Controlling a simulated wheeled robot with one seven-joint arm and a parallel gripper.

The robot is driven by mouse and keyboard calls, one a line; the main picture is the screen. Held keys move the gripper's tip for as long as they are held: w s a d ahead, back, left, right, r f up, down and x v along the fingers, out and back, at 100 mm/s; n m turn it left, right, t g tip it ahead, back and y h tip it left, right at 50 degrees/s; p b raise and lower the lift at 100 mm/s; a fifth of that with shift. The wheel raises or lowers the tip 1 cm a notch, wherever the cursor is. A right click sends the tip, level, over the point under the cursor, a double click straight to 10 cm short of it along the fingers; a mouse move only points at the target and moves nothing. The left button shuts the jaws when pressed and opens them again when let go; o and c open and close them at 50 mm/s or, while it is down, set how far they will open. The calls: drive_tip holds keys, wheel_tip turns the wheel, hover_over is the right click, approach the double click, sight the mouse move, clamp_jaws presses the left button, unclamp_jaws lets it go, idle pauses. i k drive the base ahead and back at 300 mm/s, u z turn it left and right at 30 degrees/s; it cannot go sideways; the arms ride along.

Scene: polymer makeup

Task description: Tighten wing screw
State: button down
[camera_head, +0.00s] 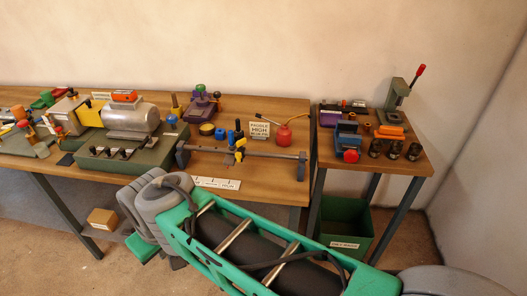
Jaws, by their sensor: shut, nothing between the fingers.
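No wing screw can be told apart for certain at this size. A grey rail (272,154) on two end posts stands near the front edge of the long wooden bench. A small yellow carriage (240,144) with dark and blue upright parts sits around the middle of the rail. Any small screw on it is too small to make out. My green and grey arm fills the lower middle of the view, in front of the bench.
A green-based machine with a silver cylinder (131,118) stands left of the rail. A white ruler-like strip (217,183) lies in front. A smaller table (330,155) with a lever press (398,100) is right.

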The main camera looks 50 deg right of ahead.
sight(239, 143)
drive_tip(key=z, duration=0.35)
drive_tip(key=i, duration=0.9)
drive_tip(key=z, duration=0.5)
